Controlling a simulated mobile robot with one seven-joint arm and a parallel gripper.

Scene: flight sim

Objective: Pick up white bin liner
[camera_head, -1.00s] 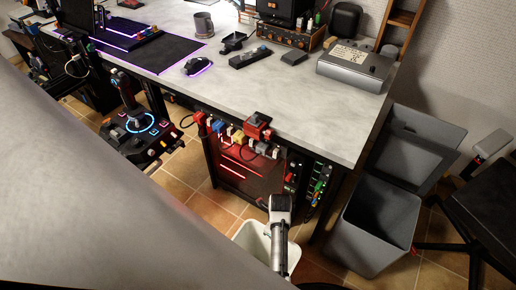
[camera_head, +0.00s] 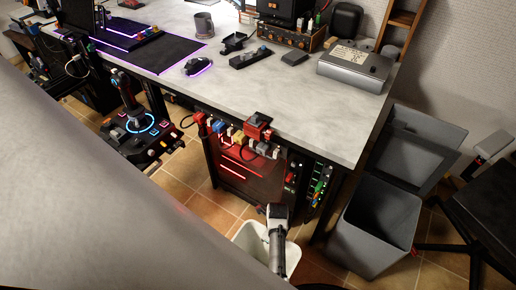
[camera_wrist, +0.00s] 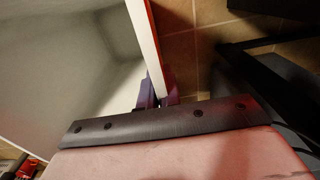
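The white bin liner (camera_head: 249,236) is an open-topped white container on the tiled floor, in front of the desk, partly hidden by my arm. In the wrist view its white wall (camera_wrist: 146,42) runs down to my gripper (camera_wrist: 157,92), with the pale interior on the left. One purple finger is inside the wall and the other outside. The fingers are close together with the rim between them, and they appear to pinch it. In the head view the fingertips are hidden behind my wrist, over the liner's right part.
A grey bin (camera_head: 376,228) stands open to the right, with a grey lid-like panel (camera_head: 417,145) behind it. The desk (camera_head: 300,100) with its dark legs and a red-lit computer (camera_head: 245,175) stands just beyond the liner. A black chair (camera_head: 485,215) is at far right.

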